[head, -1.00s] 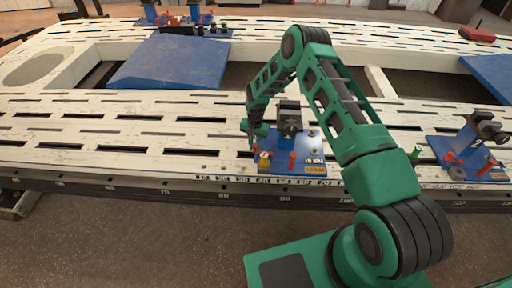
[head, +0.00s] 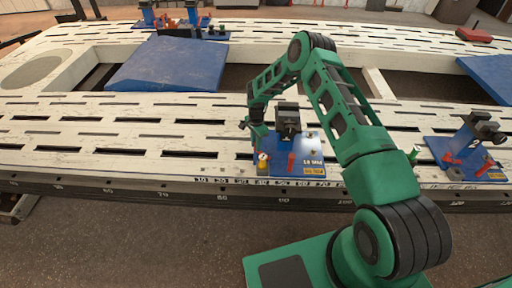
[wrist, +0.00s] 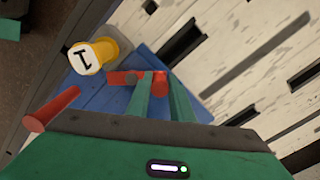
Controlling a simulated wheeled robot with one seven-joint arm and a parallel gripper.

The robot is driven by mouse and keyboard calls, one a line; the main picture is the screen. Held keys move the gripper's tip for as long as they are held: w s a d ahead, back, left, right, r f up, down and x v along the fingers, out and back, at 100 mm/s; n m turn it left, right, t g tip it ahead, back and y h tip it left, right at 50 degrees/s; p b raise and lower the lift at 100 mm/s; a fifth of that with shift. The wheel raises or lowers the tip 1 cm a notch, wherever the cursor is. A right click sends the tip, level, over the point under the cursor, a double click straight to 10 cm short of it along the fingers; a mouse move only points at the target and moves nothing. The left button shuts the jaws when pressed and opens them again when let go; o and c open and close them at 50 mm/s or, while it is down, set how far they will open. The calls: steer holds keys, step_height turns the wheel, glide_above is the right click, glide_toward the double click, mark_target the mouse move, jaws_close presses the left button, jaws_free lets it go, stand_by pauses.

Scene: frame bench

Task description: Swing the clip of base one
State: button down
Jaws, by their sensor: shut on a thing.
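Base one is a blue plate (head: 310,157) on the white slotted bench, with a dark clamp block (head: 287,122) standing on it. In the wrist view its yellow post (wrist: 92,55) bears a 1. My gripper (wrist: 160,88) is at the left side of the base, its two green fingers shut on the red clip (wrist: 159,80). A red arm of the clip reaches left toward the yellow post. A second red lever (wrist: 52,109) stands apart at the left. The fingertips are hard to make out in the head view.
Another blue base (head: 462,157), marked 2, stands at the right with its own clamp. Blue sloped panels (head: 170,65) lie at the back left and right. More blue fixtures stand at the far edge. The bench left of base one is clear.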

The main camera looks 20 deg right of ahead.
steer(key=m, duration=0.1)
steer(key=d+m, duration=0.1)
steer(key=m, duration=0.1)
steer(key=d+m, duration=0.1)
steer(key=shift+w+m, duration=0.3)
steer(key=shift+s+d+m, duration=0.1)
steer(key=shift+d+m, duration=0.3)
steer(key=shift+m, duration=0.65)
steer(key=shift+d+m, duration=0.4)
steer(key=shift+m, duration=0.65)
steer(key=shift+f, duration=0.1)
steer(key=shift+s, duration=0.1)
steer(key=c, duration=1.6)
jaws_free()
steer(key=shift+o, duration=0.2)
